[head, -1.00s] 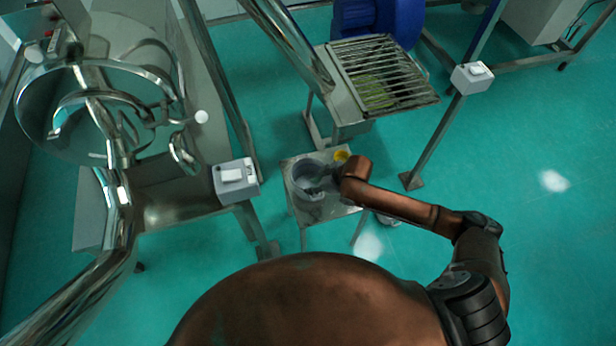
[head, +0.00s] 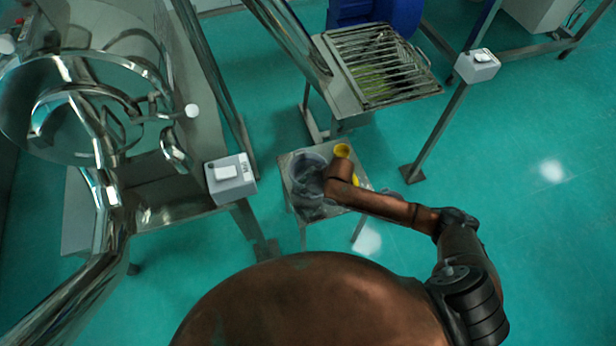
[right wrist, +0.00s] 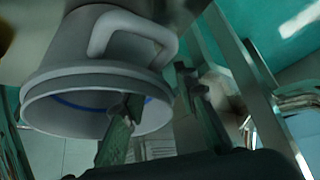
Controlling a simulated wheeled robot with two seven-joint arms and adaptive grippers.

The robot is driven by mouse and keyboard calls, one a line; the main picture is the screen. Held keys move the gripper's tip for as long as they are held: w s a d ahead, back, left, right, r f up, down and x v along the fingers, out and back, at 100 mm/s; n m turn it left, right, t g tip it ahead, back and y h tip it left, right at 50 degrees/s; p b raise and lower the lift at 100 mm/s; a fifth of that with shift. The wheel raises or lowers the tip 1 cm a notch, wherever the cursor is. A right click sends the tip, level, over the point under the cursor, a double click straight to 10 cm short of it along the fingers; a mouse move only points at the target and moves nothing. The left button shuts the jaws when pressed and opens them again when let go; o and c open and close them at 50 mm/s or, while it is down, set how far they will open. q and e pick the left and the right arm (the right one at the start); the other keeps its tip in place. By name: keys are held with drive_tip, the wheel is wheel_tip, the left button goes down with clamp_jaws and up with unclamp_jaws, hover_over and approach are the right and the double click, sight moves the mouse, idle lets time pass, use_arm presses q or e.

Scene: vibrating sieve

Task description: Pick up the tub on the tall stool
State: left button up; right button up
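The grey tub (head: 304,164) stands on the metal-topped stool (head: 287,188) and is partly hidden by my right gripper. In the right wrist view the tub (right wrist: 75,95) shows its pale rim, a blue line inside its mouth and a loop handle on its side. My right gripper (right wrist: 158,95) has its fingers apart at the rim. One finger reaches across the tub's mouth and the other is outside the wall, beside the handle. I see a gap between the fingers and no clear grip on the wall. My left gripper is out of view.
A yellow cup-like item (head: 342,150) is on the stool behind my right wrist. A steel frame with a slatted grate (head: 385,65) stands behind the stool. A steel machine with a grey switch box (head: 231,179) is close on the left. Green floor is open to the right.

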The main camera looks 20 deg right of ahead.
drive_tip(key=shift+c, duration=0.3)
clamp_jaws()
idle(0.3)
